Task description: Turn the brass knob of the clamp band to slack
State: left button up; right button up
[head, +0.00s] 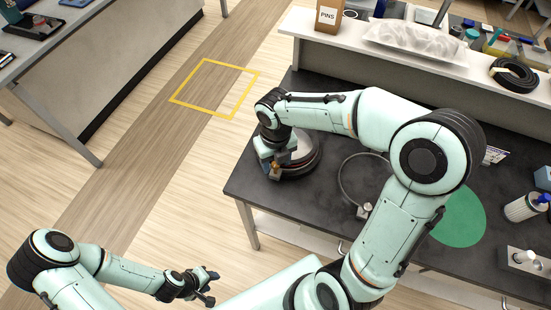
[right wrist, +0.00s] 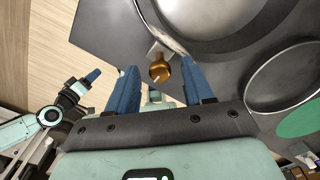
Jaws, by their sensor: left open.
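The brass knob (right wrist: 159,70) sits on a small pale bracket at the rim of the round port (right wrist: 215,20), where the clamp band runs. In the head view the dark, ringed port (head: 312,160) stands on the bench's left end, the brass knob (head: 275,172) at its near left side. My right gripper (right wrist: 160,75) is open, its blue fingers on either side of the knob with a visible gap each side. In the head view my right gripper (head: 277,160) partly hides the port. My left gripper (head: 207,286) is open and empty, over the floor at lower left.
A thin grey ring (head: 342,178) with a metal block (head: 364,210) lies on the dark bench (head: 240,185), right of the port. A green disc (head: 462,222) and a white bottle (head: 525,208) are farther right. A raised shelf (head: 340,48) runs behind.

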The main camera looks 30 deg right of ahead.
aim_at(275, 164)
jog(key=shift+r, duration=0.1)
notch_tip(275, 164, up, 13)
jog(key=shift+r, duration=0.15)
dwell(0.8)
